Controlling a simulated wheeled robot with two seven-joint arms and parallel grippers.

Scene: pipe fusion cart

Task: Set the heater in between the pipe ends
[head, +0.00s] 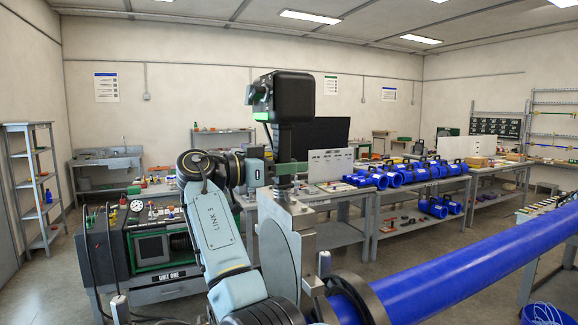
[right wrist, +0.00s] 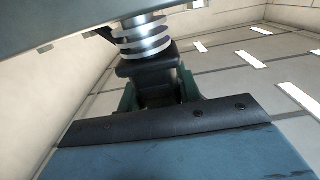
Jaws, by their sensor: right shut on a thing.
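The heater has a black box (head: 284,97) with a green light on top, a dark stem below it, and a grey metal plate (head: 290,222) with a round face hanging down. My right gripper (head: 287,168) is shut on the heater's stem, and the plate hangs upright. In the right wrist view its green-edged fingers (right wrist: 160,92) close on a dark block below a silver ribbed collar (right wrist: 143,40). A blue pipe (head: 470,262) comes in from the right, through a dark clamp ring (head: 357,300) close to the plate. The other pipe end is not visible. My left gripper is not in view.
A dark unit (head: 150,245) with a gauge and cables stands at the left. Benches with several blue fittings (head: 405,173) stand behind. A thin upright post (head: 325,265) stands by the clamp. A blue basket (head: 541,314) is at the lower right.

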